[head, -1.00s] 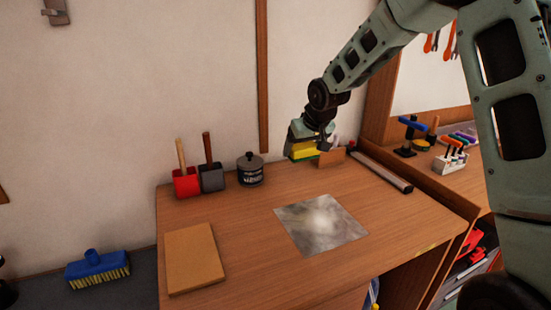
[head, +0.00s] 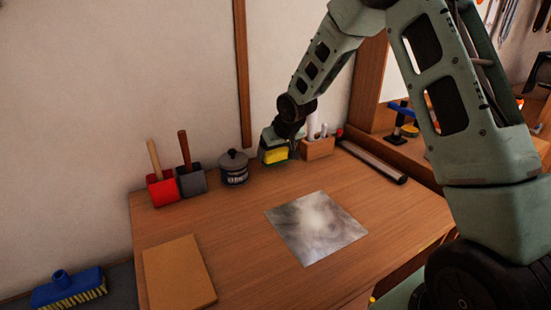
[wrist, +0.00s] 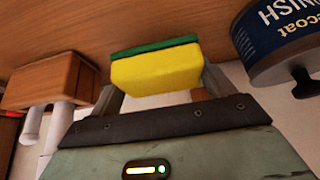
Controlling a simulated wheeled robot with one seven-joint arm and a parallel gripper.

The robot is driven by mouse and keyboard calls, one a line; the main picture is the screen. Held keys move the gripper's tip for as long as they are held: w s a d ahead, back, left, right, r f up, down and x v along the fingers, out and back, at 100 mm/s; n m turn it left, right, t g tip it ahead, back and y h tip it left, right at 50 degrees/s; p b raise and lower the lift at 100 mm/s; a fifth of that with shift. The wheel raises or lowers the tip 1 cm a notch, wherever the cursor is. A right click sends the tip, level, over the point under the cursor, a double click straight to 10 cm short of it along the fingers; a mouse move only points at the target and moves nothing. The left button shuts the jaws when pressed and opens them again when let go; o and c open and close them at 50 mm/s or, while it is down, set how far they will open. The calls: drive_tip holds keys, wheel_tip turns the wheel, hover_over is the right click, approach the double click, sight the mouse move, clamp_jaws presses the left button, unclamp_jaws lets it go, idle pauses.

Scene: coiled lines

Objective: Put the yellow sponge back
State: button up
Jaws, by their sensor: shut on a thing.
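The yellow sponge (head: 276,156) with a green scouring side is held in my gripper (head: 275,150), near the back of the wooden table. In the wrist view the sponge (wrist: 157,74) sits between the two fingers of my gripper (wrist: 155,88), its green layer at the top edge. It appears to be just above the tabletop; I cannot tell whether it touches. It is between the dark grey tin and a small wooden block holder.
A dark grey tin (head: 233,170) stands left of the sponge. The wooden holder (head: 318,149) with white-handled items stands right. Red (head: 162,190) and grey (head: 191,180) containers hold wooden handles. A grey metallic sheet (head: 316,228) and a tan board (head: 178,275) lie in front.

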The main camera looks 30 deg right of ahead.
drive_tip(key=shift+f, duration=1.2)
drive_tip(key=shift+f, duration=0.2)
drive_tip(key=o, duration=0.8)
drive_tip(key=shift+r, duration=0.1)
